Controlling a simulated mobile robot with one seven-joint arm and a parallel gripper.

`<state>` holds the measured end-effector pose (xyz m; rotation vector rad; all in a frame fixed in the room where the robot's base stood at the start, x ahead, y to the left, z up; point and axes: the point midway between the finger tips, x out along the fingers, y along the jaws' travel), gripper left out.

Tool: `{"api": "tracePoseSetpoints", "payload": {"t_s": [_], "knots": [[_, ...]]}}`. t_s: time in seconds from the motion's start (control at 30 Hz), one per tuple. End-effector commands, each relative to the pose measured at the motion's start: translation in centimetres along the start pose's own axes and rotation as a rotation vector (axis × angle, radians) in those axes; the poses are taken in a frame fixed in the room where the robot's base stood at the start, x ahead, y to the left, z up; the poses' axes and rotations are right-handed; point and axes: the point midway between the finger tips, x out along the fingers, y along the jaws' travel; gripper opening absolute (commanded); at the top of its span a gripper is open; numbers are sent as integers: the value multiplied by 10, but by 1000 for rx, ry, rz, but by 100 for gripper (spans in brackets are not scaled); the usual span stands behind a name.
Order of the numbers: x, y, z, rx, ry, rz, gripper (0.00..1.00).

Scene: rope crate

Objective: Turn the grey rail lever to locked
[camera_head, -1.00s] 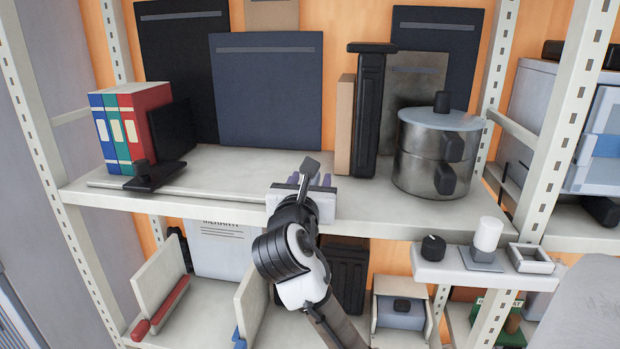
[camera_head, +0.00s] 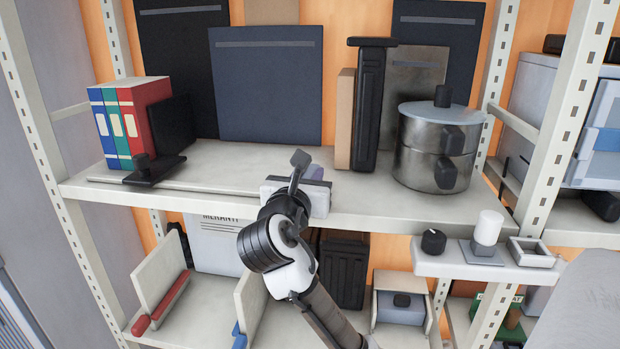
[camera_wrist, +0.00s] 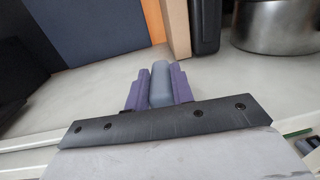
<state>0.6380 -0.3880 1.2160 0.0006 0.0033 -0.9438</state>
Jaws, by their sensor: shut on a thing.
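My gripper (camera_head: 313,174) is at the front edge of the middle shelf (camera_head: 215,170), near its centre. In the wrist view, its two purple fingers (camera_wrist: 158,92) are shut on a grey rounded piece, which looks like the rail lever (camera_wrist: 160,82). The lever stands upright between the fingers in that view; its lower part is hidden behind my gripper's dark bar. In the head view my gripper hides most of it, so its exact angle and any locked mark cannot be told. A pale rail (camera_head: 225,190) runs along the shelf front, left of my gripper.
A steel pot (camera_head: 420,155) and a tall black case (camera_head: 368,110) stand right of my gripper. The shelf between bookend and gripper is clear.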

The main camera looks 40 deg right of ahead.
Motion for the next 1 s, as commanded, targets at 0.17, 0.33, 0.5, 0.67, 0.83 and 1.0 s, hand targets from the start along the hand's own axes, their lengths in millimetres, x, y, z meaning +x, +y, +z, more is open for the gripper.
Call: {"api": "tracePoseSetpoints", "payload": {"t_s": [0.17, 0.33, 0.5, 0.67, 0.83, 1.0], "knots": [[0, 4, 0, -2, -5, -125, 0], [-1, 3, 2, 0, -6, -184, 0], [-1, 2, 2, 1, -6, -187, 0], [-1, 2, 2, 2, -7, -186, 31], [-1, 2, 2, 2, -5, -186, 45], [-1, 2, 1, 2, -4, -186, 45]]}}
